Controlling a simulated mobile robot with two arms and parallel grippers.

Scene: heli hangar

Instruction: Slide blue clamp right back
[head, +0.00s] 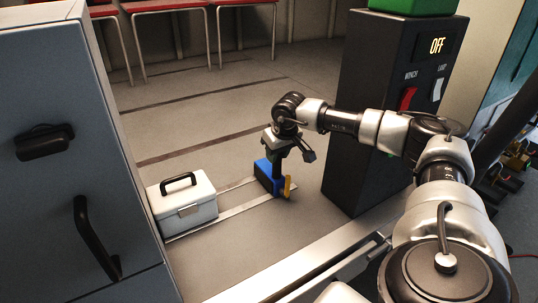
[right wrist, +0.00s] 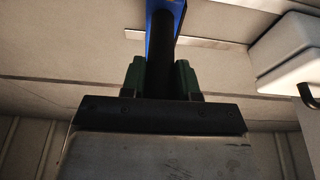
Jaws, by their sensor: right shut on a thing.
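The blue clamp (head: 267,176) sits on a pale rail (head: 237,210) on the floor, with a yellow piece (head: 287,187) on its right side. My right gripper (head: 277,163) comes down on it from above and is shut on its dark upright handle. In the right wrist view the handle (right wrist: 161,60) runs between the green fingers (right wrist: 160,80), and part of the blue clamp (right wrist: 177,15) shows at the top. The gripper hides part of the clamp. My left gripper is not in view.
A white case (head: 183,203) with a black handle stands left of the clamp, by the rails. A dark pillar (head: 365,110) with an OFF display and switches stands close to the right. A grey cabinet (head: 75,160) is at the left. Red benches (head: 165,6) stand behind.

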